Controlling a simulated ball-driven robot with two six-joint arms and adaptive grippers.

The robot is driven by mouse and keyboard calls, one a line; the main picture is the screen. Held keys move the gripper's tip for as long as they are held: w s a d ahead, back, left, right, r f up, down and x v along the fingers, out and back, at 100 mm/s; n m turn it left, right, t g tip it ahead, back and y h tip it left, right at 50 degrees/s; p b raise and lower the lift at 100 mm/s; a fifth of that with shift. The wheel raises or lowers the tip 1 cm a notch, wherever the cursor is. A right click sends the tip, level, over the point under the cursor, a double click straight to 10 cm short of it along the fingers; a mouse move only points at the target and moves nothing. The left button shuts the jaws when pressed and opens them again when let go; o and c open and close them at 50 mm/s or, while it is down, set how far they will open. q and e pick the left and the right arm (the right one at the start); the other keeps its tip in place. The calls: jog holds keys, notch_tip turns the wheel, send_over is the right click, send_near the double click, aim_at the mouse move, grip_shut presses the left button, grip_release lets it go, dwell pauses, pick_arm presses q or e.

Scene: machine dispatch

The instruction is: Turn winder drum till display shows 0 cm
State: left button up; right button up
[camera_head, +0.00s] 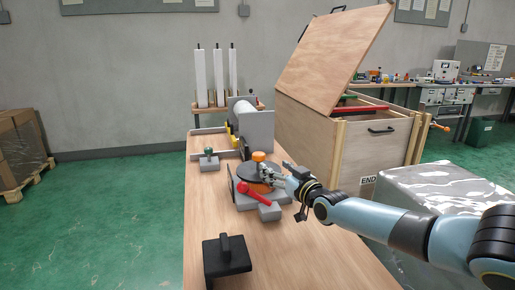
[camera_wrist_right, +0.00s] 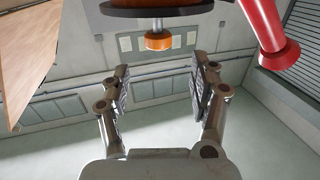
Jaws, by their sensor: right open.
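The winder stands on the wooden bench, with a dark round disc (camera_head: 252,171) on a grey base and an orange knob (camera_head: 259,156) on top. A red lever (camera_head: 258,195) sticks out at its front. My right gripper (camera_head: 268,174) is at the right side of the disc, partly overlapping it. In the right wrist view my right gripper (camera_wrist_right: 162,88) is open and empty. The orange knob (camera_wrist_right: 158,41) shows beyond the fingertips there, apart from them, with the dark disc (camera_wrist_right: 155,10) and red lever (camera_wrist_right: 266,30) near it. No display reading is legible. My left gripper is not in view.
A black handled block (camera_head: 226,260) sits at the front. A wooden crate (camera_head: 310,125) with raised lid and a wrapped grey block (camera_head: 430,185) stand to the right.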

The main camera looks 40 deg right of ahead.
aim_at(262, 158)
jog(key=b+x, duration=0.6)
jog(key=x, duration=0.3)
jog(key=shift+d, duration=0.2)
jog(key=shift+w+r+b, duration=0.25)
jog(key=shift+w+b, duration=0.2)
jog(key=shift+w, duration=0.15)
jog(key=shift+w+d, duration=0.15)
jog(key=shift+w, duration=0.15)
jog(key=shift+c, duration=0.4)
grip_shut()
